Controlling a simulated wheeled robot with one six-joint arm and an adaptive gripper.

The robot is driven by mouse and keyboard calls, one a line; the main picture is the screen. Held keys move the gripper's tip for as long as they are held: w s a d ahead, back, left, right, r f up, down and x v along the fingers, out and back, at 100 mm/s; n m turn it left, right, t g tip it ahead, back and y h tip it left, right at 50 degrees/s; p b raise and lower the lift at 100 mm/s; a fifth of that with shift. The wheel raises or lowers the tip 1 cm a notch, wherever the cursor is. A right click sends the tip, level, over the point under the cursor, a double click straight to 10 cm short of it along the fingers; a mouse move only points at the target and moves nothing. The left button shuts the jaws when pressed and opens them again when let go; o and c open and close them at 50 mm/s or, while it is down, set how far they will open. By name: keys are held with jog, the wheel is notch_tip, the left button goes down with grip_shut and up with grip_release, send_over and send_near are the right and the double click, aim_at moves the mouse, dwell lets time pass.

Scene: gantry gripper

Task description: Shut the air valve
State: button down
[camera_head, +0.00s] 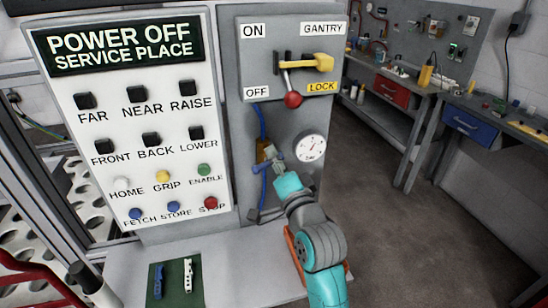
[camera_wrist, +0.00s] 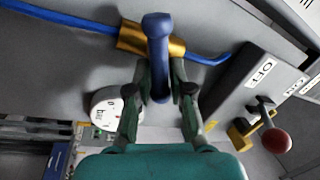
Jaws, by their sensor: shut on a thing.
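The air valve has a brass body (camera_wrist: 135,40) on a blue hose and a blue lever handle (camera_wrist: 157,28). In the wrist view the handle lies across the line of the hose and passes between my fingers. My gripper (camera_wrist: 160,82) is shut on this handle, with one finger on each side. In the head view my gripper (camera_head: 277,163) is at the brass valve body (camera_head: 263,150) on the grey panel and partly hides the valve. A round white pressure gauge (camera_head: 311,148) is right of it; its reading is too small to tell.
Above the valve is a switch with a yellow lock (camera_head: 318,62) and a red-knobbed lever (camera_head: 292,98). The button panel (camera_head: 140,205) is at left. A green mat (camera_head: 172,288) with two small tags lies on the shelf below. Workbenches stand behind; the floor at right is clear.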

jog(key=m, duration=0.4)
jog(key=m+h, duration=0.1)
jog(key=shift+d+f+m+t, duration=0.1)
jog(key=shift+f+m+t, duration=0.2)
jog(key=shift+f+m, duration=0.1)
jog(key=shift+f+m+h, duration=0.1)
jog(key=shift+m+h, duration=0.2)
jog(key=c, duration=1.1)
grip_release()
jog(key=shift+c, duration=0.2)
jog(key=v, duration=1.2)
jog(key=shift+f, duration=0.15)
